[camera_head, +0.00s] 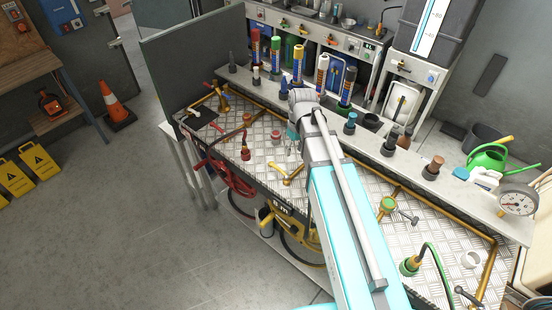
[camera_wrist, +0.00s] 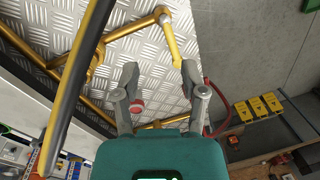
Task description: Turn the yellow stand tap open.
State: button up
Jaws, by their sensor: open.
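The yellow stand tap (camera_head: 290,181) stands on the chequer-plate bench, just left of my arm in the head view. In the wrist view its yellow bent bar (camera_wrist: 174,45) lies ahead of my gripper (camera_wrist: 160,76), its lower end close to the right fingertip. I cannot tell whether they touch. My fingers are apart with nothing between them. In the head view my gripper (camera_head: 293,132) is small and partly hidden by my arm.
A curved yellow-and-black hose (camera_wrist: 72,85) passes close on the left in the wrist view. A red tap (camera_head: 245,152) and green-topped fitting (camera_head: 388,204) flank the yellow tap. A shelf with coloured columns (camera_head: 298,65) runs behind.

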aim_at(279, 170)
jog(key=w+a+r+n+p, duration=0.1)
jog(key=w+a+r+n, duration=0.1)
jog(key=w+a+n, duration=0.1)
jog(key=shift+w+a+r+g+y+p, duration=0.35)
jog(key=shift+w+a, duration=0.15)
jog(key=shift+w, duration=0.55)
jog(key=shift+f, duration=0.15)
jog(key=b+x, duration=1.3)
jog(key=shift+f+b, duration=0.3)
jog(key=shift+b, duration=0.05)
grip_shut()
